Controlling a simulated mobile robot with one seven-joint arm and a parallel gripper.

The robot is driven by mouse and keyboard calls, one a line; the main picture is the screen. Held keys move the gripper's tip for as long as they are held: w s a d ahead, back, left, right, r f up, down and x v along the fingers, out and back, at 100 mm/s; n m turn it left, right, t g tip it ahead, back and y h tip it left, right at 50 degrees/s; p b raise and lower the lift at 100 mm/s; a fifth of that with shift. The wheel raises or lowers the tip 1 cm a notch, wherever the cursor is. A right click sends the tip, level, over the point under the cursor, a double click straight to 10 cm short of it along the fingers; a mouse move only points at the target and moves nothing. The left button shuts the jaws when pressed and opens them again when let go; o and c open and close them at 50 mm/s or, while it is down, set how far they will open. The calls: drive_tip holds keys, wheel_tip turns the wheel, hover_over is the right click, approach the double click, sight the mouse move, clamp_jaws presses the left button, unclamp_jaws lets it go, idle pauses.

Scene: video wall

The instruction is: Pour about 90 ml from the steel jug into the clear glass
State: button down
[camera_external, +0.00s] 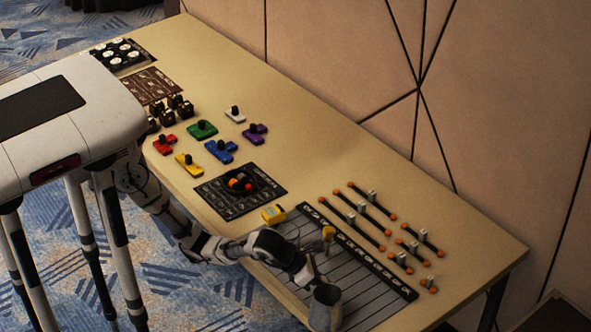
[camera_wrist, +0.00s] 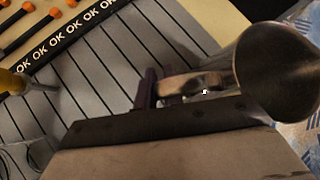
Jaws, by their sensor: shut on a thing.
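The steel jug (camera_external: 326,311) is at the front edge of the table in the external view, looking roughly upright. It fills the upper right of the wrist view (camera_wrist: 282,72), with its handle (camera_wrist: 190,84) toward my fingers. My gripper (camera_wrist: 150,92) is shut on the jug's handle; in the external view my gripper (camera_external: 308,280) is partly hidden by the jug. Faint clear curved outlines at the lower left of the wrist view may be the clear glass (camera_wrist: 18,150); I cannot make it out surely in the external view. The jug's contents cannot be seen.
A striped grey panel (camera_external: 372,290) with an "OK" strip lies beneath my gripper. A yellow-topped upright tool (camera_external: 328,233) stands close to my arm, and a yellow item (camera_external: 273,214) lies left of it. Orange-ended rods (camera_external: 365,210) lie behind; colored blocks (camera_external: 220,150) lie farther left.

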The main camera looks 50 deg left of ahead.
drive_tip(key=shift+s+d, duration=0.1)
drive_tip(key=shift+s, duration=0.1)
idle(0.4)
wheel_tip(320, 180, up, 10)
drive_tip(key=r, duration=0.1)
drive_tip(key=w+a+r, duration=0.2)
drive_tip(key=w+a, duration=0.9)
drive_tip(key=w, duration=0.2)
drive_tip(key=w+a+f+b, duration=0.1)
drive_tip(key=w+a, duration=0.1)
drive_tip(key=a, duration=1.3)
drive_tip(key=w+a+f+b, duration=0.2)
drive_tip(key=a, duration=1.3)
drive_tip(key=f, duration=0.5)
drive_tip(key=shift+w+d, duration=0.15)
drive_tip(key=shift+w, duration=0.05)
